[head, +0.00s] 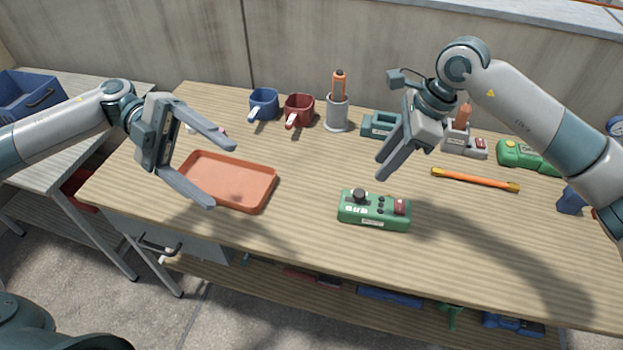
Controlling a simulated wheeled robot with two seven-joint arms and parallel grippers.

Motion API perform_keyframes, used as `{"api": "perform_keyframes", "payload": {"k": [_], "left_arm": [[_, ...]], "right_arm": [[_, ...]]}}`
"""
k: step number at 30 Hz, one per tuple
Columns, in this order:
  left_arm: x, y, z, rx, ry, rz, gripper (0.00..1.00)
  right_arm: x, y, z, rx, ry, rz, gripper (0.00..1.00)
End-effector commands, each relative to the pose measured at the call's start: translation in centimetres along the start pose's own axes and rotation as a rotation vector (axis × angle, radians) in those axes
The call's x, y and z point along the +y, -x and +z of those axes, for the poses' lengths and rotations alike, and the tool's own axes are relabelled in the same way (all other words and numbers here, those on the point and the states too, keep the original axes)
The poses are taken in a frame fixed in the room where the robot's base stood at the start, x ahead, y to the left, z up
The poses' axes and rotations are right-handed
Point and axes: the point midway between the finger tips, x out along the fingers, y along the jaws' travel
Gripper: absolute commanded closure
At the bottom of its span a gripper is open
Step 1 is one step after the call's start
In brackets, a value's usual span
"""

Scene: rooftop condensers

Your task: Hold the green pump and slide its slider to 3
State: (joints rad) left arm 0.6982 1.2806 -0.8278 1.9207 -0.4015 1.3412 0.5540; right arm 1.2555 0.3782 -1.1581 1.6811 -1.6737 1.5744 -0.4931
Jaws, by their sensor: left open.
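A green box-shaped device (374,210) lies on the workbench in front of me, with a black knob, small black buttons, a red part at its right end and white labels. A second green device (528,157) with a yellow part lies at the far right. I cannot tell for sure which is the pump, and no slider number is readable. My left gripper (222,175) is open and empty above the orange tray. My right gripper (383,168) is above and behind the nearer green device, apart from it; its fingers look close together, and their gap is unclear.
The orange tray (228,205) is empty. A blue mug (264,103), a red mug (299,108) and a grey holder (337,115) stand at the back. An orange rod (475,180) lies right of centre. The bench front right is clear.

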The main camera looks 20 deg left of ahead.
Motion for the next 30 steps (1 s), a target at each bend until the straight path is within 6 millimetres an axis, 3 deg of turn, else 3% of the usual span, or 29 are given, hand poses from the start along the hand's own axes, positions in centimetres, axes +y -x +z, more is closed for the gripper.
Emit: {"api": "perform_keyframes", "payload": {"k": [3, 8, 13, 21, 25, 30], "left_arm": [[-3.0, 0.4, 1.9, -0.073, 0.007, 0.007, 0.23], [-3.5, -0.2, 6.2, -0.154, 0.171, -0.013, 0.23], [-2.4, -1.7, 11.7, -0.228, 0.403, -0.052, 0.23], [1.1, -5.2, 20.6, -0.332, 0.807, -0.135, 0.23], [2.7, -6.8, 23.7, -0.368, 0.959, -0.174, 0.23], [3.9, -8.1, 26.0, -0.395, 1.078, -0.207, 0.23]], "right_arm": [[0.0, 0.0, 0.0, 0.000, 0.000, 0.000, 0.69], [0.0, 0.0, 0.0, 0.000, 0.000, 0.000, 0.69], [0.0, 0.0, 0.0, 0.000, 0.000, 0.000, 0.69], [0.0, 0.0, 0.0, 0.000, 0.000, 0.000, 0.69], [0.0, 0.0, 0.0, 0.000, 0.000, 0.000, 0.69], [0.0, 0.0, 0.0, 0.000, 0.000, 0.000, 0.69]]}}
